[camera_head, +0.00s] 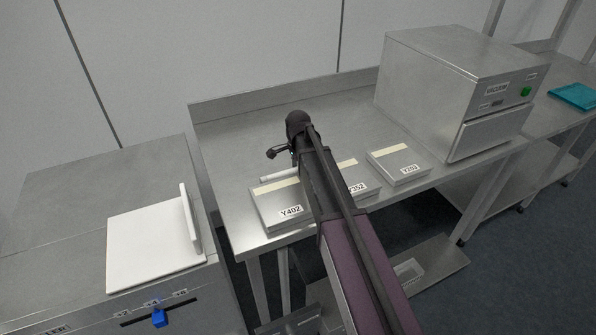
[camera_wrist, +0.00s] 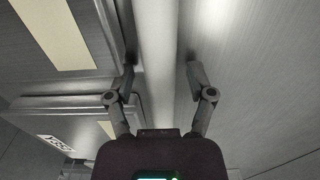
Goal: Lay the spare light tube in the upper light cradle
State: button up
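The spare light tube (camera_wrist: 155,60) is a white rod that runs up the middle of the wrist view, between the two fingers of my gripper (camera_wrist: 162,77). A gap shows between the right finger and the tube, and the left finger is close beside it. The gripper looks open around the tube. In the head view a short white end of the tube (camera_head: 278,177) shows behind the flat boxes, and my arm hides the rest. One dark finger of my gripper (camera_head: 277,152) shows left of the wrist. I cannot make out the upper light cradle in either view.
Flat boxes labelled Y402 (camera_head: 285,206), Y352 (camera_head: 354,180) and Y203 (camera_head: 398,165) lie on the steel table (camera_head: 240,130). A vacuum machine (camera_head: 455,85) stands at the back right. A white plate with an upright panel (camera_head: 150,245) is at left. The table's back left is clear.

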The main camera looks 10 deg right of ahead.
grip_shut()
jog(key=shift+r, duration=0.1)
notch_tip(320, 180, up, 10)
jog(key=p, duration=1)
dwell(0.7)
